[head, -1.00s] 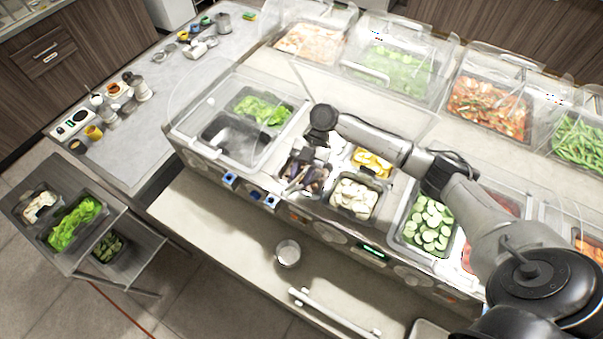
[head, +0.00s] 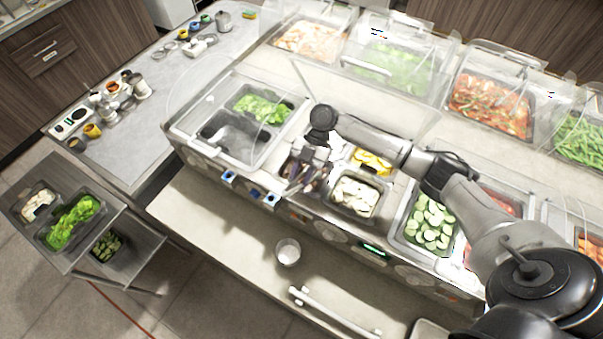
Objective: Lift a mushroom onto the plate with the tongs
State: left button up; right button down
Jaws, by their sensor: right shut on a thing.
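My right gripper (head: 316,158) points down over a small dark well in the front row of the counter. It is shut on the tongs (head: 301,181), thin grey shapes that reach down into this well. Dark brownish pieces (head: 318,186), possibly mushrooms, lie in the well, partly hidden by the gripper and tongs. I cannot tell whether a piece is between the tips. A small round pale dish (head: 288,252) stands on the front ledge; I cannot tell whether it is the plate. My left gripper is not in view.
Pale slices (head: 356,196) and cucumber slices (head: 429,222) fill wells to the right. A lettuce well (head: 262,108) is at the left. Clear covers (head: 385,50) stand over the back wells. A white bar handle (head: 335,316) is at the front. The ledge beside the dish is clear.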

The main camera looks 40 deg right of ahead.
notch_tip(320, 180, up, 12)
jog(key=p, duration=0.8)
dwell(0.5)
